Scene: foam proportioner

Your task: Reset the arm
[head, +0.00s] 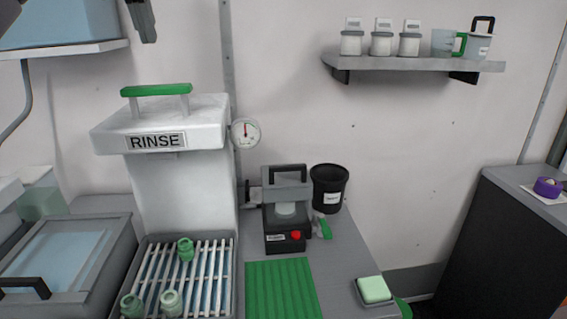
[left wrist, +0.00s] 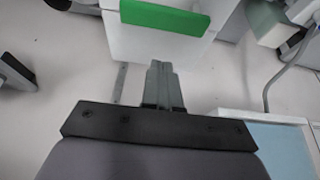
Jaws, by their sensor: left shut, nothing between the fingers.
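My left gripper (head: 148,36) hangs at the top of the head view, fingers down, above the rinse unit and in front of the back wall. In the left wrist view its two fingers (left wrist: 160,72) are together, with nothing between them. The white rinse unit (head: 180,175), with a RINSE label and a green handle (head: 157,90), stands below and apart from the gripper. The green handle also shows in the left wrist view (left wrist: 163,17). My right gripper is in neither view.
A slatted rack (head: 208,300) holds green fittings. A small press (head: 287,215) with a red button and a black bin (head: 328,188) stand to its right. A wall shelf (head: 415,64) carries jars and cups. A blue tank (head: 60,25) sits on the upper left shelf. The middle wall is clear.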

